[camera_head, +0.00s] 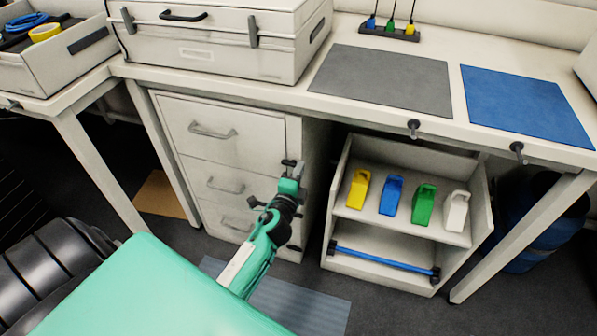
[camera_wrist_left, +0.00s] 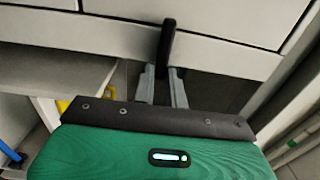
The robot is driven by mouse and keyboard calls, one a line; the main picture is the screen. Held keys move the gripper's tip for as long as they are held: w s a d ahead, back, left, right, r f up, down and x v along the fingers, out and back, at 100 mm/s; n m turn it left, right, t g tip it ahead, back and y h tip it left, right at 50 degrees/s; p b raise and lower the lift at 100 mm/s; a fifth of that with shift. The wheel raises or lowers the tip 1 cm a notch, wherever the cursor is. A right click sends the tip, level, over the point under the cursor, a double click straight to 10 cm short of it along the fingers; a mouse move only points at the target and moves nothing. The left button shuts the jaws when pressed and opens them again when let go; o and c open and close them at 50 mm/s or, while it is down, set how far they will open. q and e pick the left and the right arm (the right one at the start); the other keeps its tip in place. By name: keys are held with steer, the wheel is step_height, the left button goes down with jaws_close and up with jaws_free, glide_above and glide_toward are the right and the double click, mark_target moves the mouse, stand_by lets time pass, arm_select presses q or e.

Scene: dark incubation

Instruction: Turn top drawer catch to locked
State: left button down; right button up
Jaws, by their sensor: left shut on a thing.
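The top drawer (camera_head: 205,145) is the uppermost front of the white cabinet under the bench, with a grey bar handle (camera_head: 212,132); it looks closed. My left gripper (camera_head: 292,172) is at the right edge of the cabinet front, near the bottom of the top drawer. In the left wrist view, its two grey fingers (camera_wrist_left: 162,88) are shut on the black catch (camera_wrist_left: 168,40), a short lever against the white front. The catch stands roughly upright in that picture. The fingers hide its lower end. My right gripper is not in view.
An open shelf unit (camera_head: 400,225) with yellow, blue, green and white containers stands right of the cabinet. The bench (camera_head: 275,90) overhangs it, with a white case (camera_head: 220,50) on top. Two dark hooks (camera_head: 413,128) stick out from the bench's front edge.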

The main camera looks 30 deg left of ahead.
arm_select(q)
steer(key=shift+f, duration=0.1)
stand_by(0.3)
steer(key=c, duration=1.4)
jaws_free()
steer(key=shift+c, duration=0.2)
steer(key=shift+s, duration=0.1)
